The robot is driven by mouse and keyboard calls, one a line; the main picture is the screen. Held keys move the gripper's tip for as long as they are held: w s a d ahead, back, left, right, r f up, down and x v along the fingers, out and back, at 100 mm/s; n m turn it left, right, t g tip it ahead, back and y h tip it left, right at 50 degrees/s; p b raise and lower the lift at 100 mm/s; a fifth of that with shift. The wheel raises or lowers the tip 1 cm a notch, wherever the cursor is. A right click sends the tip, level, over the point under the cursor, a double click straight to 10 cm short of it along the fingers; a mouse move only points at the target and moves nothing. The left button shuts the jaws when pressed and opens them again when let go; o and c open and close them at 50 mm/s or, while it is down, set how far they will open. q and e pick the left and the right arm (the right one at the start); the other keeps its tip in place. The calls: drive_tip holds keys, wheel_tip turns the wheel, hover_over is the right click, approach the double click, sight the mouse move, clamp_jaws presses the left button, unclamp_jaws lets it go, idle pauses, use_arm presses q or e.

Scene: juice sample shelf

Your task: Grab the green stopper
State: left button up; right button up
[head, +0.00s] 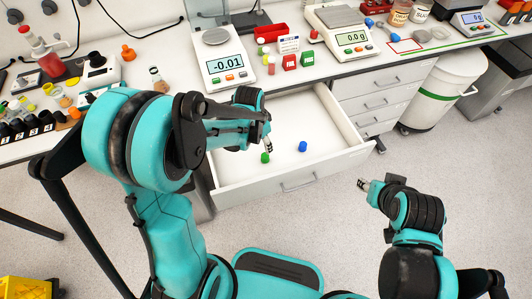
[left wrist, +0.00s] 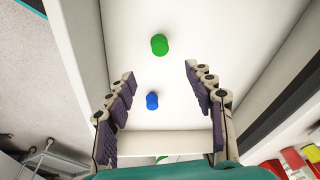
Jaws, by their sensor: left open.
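The green stopper (head: 265,158) lies on the floor of the open white drawer (head: 235,181), near its front left. In the left wrist view, the green stopper (left wrist: 159,44) shows just beyond the fingertips. A blue stopper (head: 303,146) lies to its right in the drawer; in the left wrist view the blue stopper (left wrist: 152,100) appears between the fingers. My left gripper (head: 268,142) is over the drawer, close to the green stopper. It is open and empty, with its fingers (left wrist: 160,74) spread wide. My right gripper (head: 362,184) is outside the drawer, to the right; its jaws are unclear.
The worktop above holds a scale (head: 225,66), a second scale (head: 345,35), small red boxes (head: 289,62) and a red tray (head: 272,32). A white bin (head: 440,90) stands at right. Floor in front is mostly clear.

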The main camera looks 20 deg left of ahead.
use_arm(q)
drive_tip(key=m+g+p, duration=0.1)
hover_over(265, 155)
drive_tip(key=f, duration=0.4)
drive_tip(key=shift+s+f, duration=0.1)
drive_tip(key=shift+s, duration=0.25)
wheel_tip(265, 155, down, 3)
drive_tip(key=shift+m+b, duration=0.3)
drive_tip(key=shift+b, duration=0.15)
drive_tip(key=f, duration=0.1)
drive_tip(key=f+b, duration=0.1)
drive_tip(key=f, duration=0.1)
drive_tip(key=f+b, duration=0.1)
drive_tip(key=f, duration=0.1)
drive_tip(key=shift+w+f, duration=0.25)
drive_tip(key=shift+w, duration=0.1)
drive_tip(key=shift+r, duration=0.1)
drive_tip(key=c, duration=1.1)
